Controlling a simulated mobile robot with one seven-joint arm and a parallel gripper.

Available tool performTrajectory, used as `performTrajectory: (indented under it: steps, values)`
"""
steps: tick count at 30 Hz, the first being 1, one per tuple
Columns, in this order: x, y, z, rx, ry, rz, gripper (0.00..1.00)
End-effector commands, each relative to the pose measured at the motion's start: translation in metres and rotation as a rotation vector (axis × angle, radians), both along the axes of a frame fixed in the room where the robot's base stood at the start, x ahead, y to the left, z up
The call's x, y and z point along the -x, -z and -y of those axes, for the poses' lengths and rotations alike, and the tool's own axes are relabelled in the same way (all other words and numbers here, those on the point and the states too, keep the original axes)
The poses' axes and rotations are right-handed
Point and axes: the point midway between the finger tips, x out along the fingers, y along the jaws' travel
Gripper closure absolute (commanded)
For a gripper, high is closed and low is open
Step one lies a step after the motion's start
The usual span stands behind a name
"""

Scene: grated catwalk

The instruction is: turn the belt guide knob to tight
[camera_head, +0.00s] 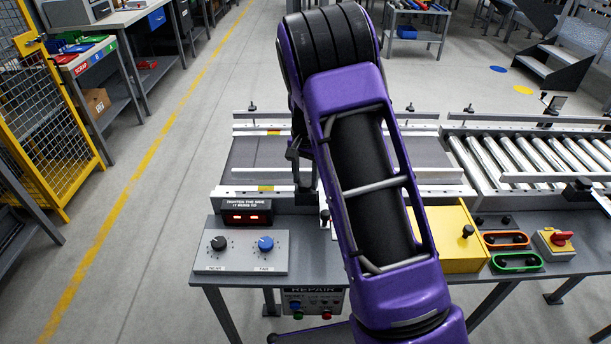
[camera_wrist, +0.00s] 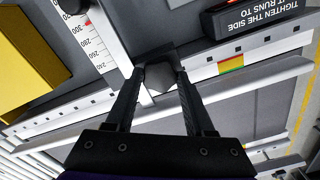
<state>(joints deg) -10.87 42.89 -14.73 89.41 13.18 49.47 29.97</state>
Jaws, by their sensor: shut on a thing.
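My gripper (camera_wrist: 160,72) is shut on a dark grey, blocky knob (camera_wrist: 160,84) at the side rail of the belt conveyor, in the wrist view. The fingertips sit on either side of it and cover part of it; no pointer or tight mark can be read on it. In the head view, my gripper (camera_head: 304,178) reaches down at the conveyor's near rail, partly hidden by my purple arm. The grey belt (camera_head: 258,153) lies behind it. A black sign box (camera_head: 247,212) reading "tighten the side it runs to" stands left of it, with red lights.
A grey panel (camera_head: 241,251) with a black knob (camera_head: 218,243) and a blue knob (camera_head: 265,244) lies front left. A yellow box (camera_head: 461,247) with a black knob stands right of my arm. A scale (camera_wrist: 92,42) lies beside the gripper. Rollers (camera_head: 535,155) extend right.

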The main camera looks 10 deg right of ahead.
Motion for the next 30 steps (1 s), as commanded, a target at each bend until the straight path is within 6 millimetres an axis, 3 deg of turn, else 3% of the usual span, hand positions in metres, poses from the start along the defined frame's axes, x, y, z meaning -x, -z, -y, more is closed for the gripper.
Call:
performTrajectory:
  steps: [20,21,25,30]
  values:
    - [-0.0017,-0.0019,0.0002,-0.001,0.062,0.006,1.0]
    - [-0.0017,-0.0019,0.0002,-0.001,0.062,0.006,0.41]
    - [-0.0012,-0.0014,0.0002,0.0,0.061,0.004,0.18]
    - [-0.0007,-0.0008,0.0001,0.001,0.061,0.002,0.17]
